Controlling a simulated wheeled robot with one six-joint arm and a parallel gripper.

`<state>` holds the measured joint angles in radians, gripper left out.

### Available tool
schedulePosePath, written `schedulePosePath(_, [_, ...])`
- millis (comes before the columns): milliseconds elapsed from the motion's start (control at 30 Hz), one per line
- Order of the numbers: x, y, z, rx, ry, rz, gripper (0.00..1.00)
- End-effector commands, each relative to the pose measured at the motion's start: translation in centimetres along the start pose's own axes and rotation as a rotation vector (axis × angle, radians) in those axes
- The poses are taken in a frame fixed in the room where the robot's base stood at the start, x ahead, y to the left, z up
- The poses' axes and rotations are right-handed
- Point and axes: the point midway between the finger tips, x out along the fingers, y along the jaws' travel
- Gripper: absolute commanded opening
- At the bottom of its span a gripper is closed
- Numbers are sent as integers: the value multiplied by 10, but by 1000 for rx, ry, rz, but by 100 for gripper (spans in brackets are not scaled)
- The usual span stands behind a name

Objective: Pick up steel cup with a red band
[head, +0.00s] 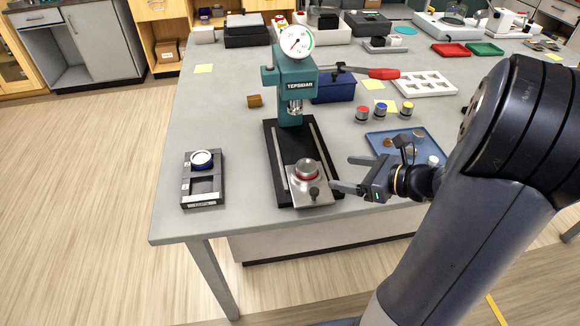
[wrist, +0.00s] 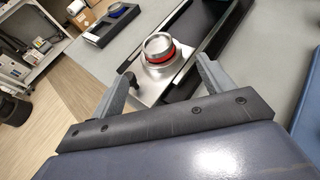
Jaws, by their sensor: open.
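The steel cup with a red band (head: 307,170) stands upright on the steel plate (head: 318,190) at the front of the teal press. In the wrist view the cup (wrist: 159,46) shows beyond and between the finger tips, with its red band around the lower part. My gripper (head: 345,173) is open and empty, just right of the cup, with its fingers pointing left towards it. In the wrist view the open fingers (wrist: 165,78) are apart from the cup. A small dark knob (head: 314,192) stands on the plate in front of the cup.
The teal press (head: 297,85) rises behind the cup, with a red-ended lever (head: 383,73) to the right. A black holder (head: 187,193) lies left. A blue tray (head: 377,148) with small items is behind my gripper. Small red, blue and yellow-topped pots (head: 381,110) stand further back.

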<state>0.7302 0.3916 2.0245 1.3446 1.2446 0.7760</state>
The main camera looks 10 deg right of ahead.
Motion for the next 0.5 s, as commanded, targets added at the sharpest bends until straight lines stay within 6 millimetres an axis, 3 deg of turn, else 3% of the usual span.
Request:
schedulePosePath(300, [43,2,0,-1,1,6,76])
schedulePosePath(500, [54,2,1,-2,2,4,76])
